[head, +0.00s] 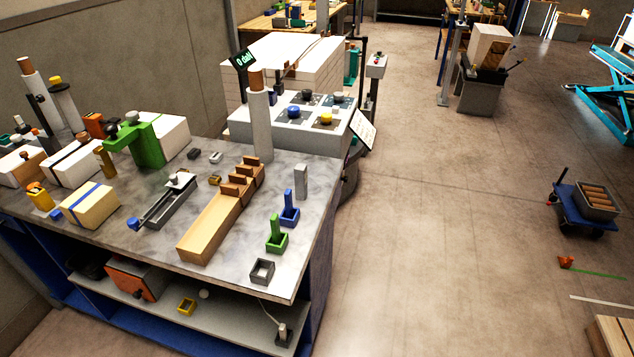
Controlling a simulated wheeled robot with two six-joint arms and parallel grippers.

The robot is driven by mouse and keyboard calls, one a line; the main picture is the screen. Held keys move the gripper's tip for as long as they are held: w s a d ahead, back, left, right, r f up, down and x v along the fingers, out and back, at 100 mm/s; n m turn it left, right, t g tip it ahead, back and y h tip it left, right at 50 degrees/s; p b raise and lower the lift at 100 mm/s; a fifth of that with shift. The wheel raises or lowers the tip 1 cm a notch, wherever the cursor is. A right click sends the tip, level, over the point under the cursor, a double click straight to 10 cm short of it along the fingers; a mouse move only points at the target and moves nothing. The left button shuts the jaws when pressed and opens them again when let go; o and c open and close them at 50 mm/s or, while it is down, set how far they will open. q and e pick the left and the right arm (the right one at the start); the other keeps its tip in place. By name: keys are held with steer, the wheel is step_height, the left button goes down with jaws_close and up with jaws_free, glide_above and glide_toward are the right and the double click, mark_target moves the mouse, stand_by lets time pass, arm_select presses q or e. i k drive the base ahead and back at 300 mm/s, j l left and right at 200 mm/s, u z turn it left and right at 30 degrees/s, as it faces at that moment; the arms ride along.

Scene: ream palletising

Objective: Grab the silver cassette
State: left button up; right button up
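A light grey, silver-looking upright block (301,182) stands near the right edge of the grey workbench (225,255); it looks like the silver cassette, but I cannot be sure. In front of it are a blue upright piece in a blue square holder (289,214) and a green upright piece in a green square holder (276,240). A dark grey square holder (262,271) at the front corner looks empty. A small pale grey piece (216,157) lies farther back. Neither of my grippers is in view.
A long wooden tray (206,232) with brown blocks lies left of the holders. A grey post (260,125) and a button panel (305,116) stand behind. A green press (140,146) and wrapped reams fill the left. The floor at right is mostly open, with a blue cart (567,205).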

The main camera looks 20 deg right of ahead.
mark_target(300, 170)
steer(key=i+l+u, duration=0.15)
steer(key=l+u, duration=0.35)
steer(key=l, duration=0.75)
steer(key=l+u, duration=0.45)
steer(key=l, duration=0.75)
